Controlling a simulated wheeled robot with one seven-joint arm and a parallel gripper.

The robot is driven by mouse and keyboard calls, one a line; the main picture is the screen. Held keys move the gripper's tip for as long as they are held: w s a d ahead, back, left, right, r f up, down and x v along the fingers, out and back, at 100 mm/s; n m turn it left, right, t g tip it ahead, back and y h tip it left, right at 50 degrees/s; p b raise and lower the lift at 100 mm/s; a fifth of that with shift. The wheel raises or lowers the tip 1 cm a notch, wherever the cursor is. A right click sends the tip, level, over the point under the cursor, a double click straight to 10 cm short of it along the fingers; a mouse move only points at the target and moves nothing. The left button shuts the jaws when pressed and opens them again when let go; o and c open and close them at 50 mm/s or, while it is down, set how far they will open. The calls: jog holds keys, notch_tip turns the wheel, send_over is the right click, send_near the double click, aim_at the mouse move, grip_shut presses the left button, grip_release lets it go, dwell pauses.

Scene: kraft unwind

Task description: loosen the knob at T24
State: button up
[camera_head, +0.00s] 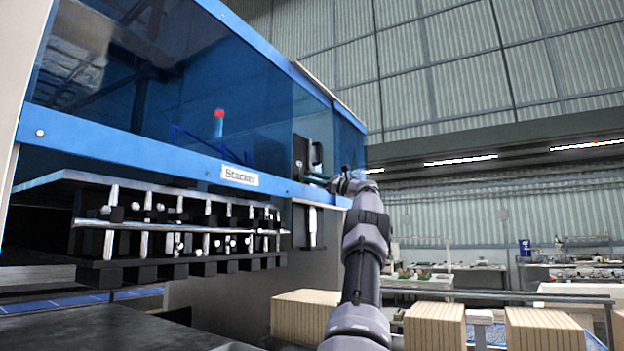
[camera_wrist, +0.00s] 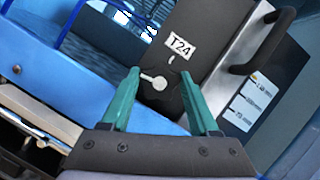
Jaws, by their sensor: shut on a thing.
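The T24 label (camera_wrist: 180,46) is on a dark panel (camera_wrist: 208,28) in the wrist view. Below the label is a small light knob (camera_wrist: 159,83) with a short stem and round end. In the head view my gripper (camera_head: 322,181) is at the dark panel (camera_head: 301,156) on the machine's blue front. The knob is too small to make out there.
A blue machine frame (camera_head: 120,143) carries a Stacker sign (camera_head: 240,176). A rack of rods and black blocks (camera_head: 180,228) juts out below it at left. A black handle (camera_wrist: 268,45) stands right of the label. Board stacks (camera_head: 435,326) stand at lower right.

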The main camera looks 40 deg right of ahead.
jog(key=o, duration=1.4)
jog(key=shift+w+a, duration=0.1)
jog(key=shift+w, duration=0.05)
jog(key=v, duration=1.1)
jog(key=shift+r, duration=0.1)
